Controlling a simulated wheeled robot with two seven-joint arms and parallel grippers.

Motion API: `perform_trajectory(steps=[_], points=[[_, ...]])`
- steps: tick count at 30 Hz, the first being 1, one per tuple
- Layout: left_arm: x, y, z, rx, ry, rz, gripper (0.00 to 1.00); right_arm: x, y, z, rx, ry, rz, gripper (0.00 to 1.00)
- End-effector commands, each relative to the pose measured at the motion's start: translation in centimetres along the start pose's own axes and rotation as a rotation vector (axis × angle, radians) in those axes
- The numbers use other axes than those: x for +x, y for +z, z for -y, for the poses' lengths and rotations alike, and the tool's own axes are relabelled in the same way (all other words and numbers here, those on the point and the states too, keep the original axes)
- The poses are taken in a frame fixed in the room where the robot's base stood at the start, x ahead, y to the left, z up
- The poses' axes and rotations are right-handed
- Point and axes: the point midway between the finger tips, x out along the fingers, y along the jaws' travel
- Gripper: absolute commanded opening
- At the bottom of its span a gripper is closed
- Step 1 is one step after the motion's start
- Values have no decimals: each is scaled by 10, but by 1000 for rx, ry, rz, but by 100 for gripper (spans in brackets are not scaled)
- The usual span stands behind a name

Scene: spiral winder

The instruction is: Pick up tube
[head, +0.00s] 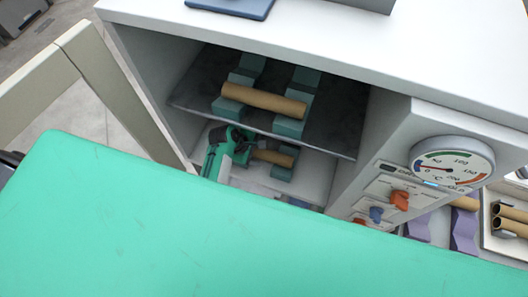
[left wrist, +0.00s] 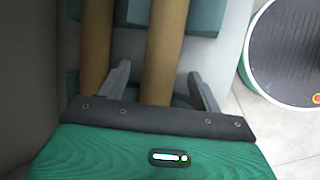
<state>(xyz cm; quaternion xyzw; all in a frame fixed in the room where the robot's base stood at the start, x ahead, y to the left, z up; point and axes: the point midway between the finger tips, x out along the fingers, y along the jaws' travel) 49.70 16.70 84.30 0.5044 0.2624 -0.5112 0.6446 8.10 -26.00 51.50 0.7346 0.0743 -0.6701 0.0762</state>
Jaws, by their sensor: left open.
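A brown cardboard tube (head: 265,101) lies across teal holders (head: 288,126) on the dark upper shelf of a white cabinet. A second brown tube (head: 272,157) lies on the lower level, partly hidden by my left gripper (head: 236,143). My left gripper reaches into the cabinet below the upper shelf, at the left end of the lower tube. In the left wrist view, my left gripper (left wrist: 162,85) is open, with one tube (left wrist: 166,45) between its fingers and space on both sides. Another tube (left wrist: 95,45) runs alongside, outside the left finger. My right gripper is not in view.
The dark upper shelf (head: 340,135) sits close above my left gripper. The cabinet's side wall stands to the left. A dial gauge (head: 452,162) and orange and blue switches (head: 399,200) are on the right front. More tubes (head: 510,222) lie in a tray at the far right.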

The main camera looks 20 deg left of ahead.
Motion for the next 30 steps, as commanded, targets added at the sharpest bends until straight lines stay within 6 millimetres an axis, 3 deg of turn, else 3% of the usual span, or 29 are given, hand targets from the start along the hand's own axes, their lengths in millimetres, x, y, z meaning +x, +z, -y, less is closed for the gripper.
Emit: perform_trajectory(steps=[6,14,15,22,30], points=[[19,0,0,0,0,0,66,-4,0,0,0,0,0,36],[22,0,0,0,0,0,66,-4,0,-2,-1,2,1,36],[22,0,0,0,0,0,64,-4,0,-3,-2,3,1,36],[22,0,0,0,0,-1,19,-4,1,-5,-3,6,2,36],[21,0,0,0,0,-1,17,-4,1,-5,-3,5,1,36]])
